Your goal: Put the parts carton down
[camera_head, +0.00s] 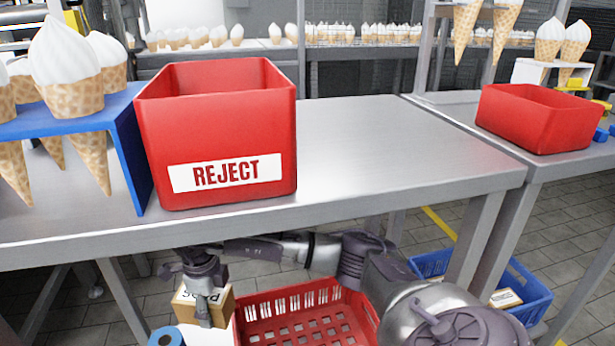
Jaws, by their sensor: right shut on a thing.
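The parts carton (223,308) is a small brown box with a pale label whose dark lettering looks upside down. My right gripper (204,310) is shut on it, with its fingers pointing down over the carton's near face. The carton hangs below the front edge of the steel table, just left of a red slatted crate (305,301). The gripper hides part of the carton, and I cannot tell whether its underside touches anything. My left gripper is out of view.
A red REJECT bin (216,124) and a blue rack (125,135) of ice cream cones stand on the steel table (371,143). A blue crate (535,290) with a small box inside sits low at the right. A smaller red bin (536,119) stands on the right table.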

